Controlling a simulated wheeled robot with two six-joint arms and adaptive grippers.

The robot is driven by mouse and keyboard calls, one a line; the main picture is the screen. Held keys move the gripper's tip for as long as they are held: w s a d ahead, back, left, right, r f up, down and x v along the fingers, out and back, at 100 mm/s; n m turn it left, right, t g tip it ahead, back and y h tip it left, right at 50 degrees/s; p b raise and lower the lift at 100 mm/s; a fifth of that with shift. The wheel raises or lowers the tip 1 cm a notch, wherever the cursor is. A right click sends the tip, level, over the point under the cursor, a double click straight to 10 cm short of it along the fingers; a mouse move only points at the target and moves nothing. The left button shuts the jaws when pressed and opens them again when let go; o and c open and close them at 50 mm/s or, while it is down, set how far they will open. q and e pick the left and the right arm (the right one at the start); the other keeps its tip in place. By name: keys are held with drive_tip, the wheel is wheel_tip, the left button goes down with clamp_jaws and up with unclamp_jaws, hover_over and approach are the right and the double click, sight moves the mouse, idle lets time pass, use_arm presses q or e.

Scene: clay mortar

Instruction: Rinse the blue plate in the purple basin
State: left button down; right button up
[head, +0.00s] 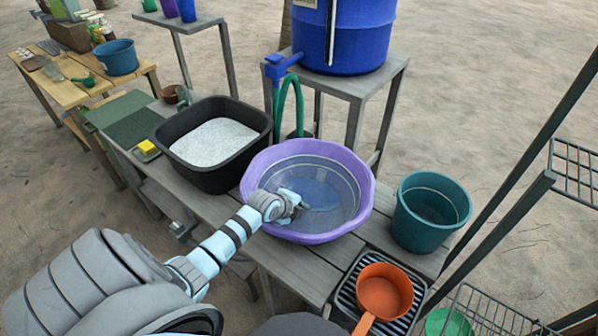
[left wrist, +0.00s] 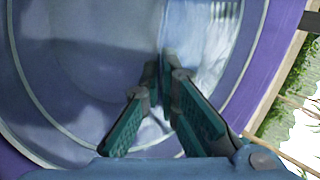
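The purple basin (head: 258,172) stands on the grey wooden bench and holds clear water. The blue plate (head: 322,190) shows as a pale blue patch inside it, blurred by the water. My left gripper (head: 300,208) reaches over the basin's near left rim, fingers down in the basin at the plate's edge. In the left wrist view, its green-padded fingers (left wrist: 165,78) are close together, seemingly on the plate's thin edge; the water blurs the contact. The purple rim (left wrist: 262,45) curves around them. My right gripper is not in view.
A black tub (head: 186,177) of white granules stands left of the basin, with a yellow sponge (head: 147,146) beyond. A teal bucket (head: 410,225) is to the right. An orange pan (head: 384,291) lies on a rack in front. A blue water barrel (head: 350,40) stands behind.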

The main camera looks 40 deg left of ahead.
use_arm(q)
wheel_tip(320, 180, up, 18)
drive_tip(key=p, duration=0.6)
drive_tip(key=shift+d, duration=0.1)
idle(0.9)
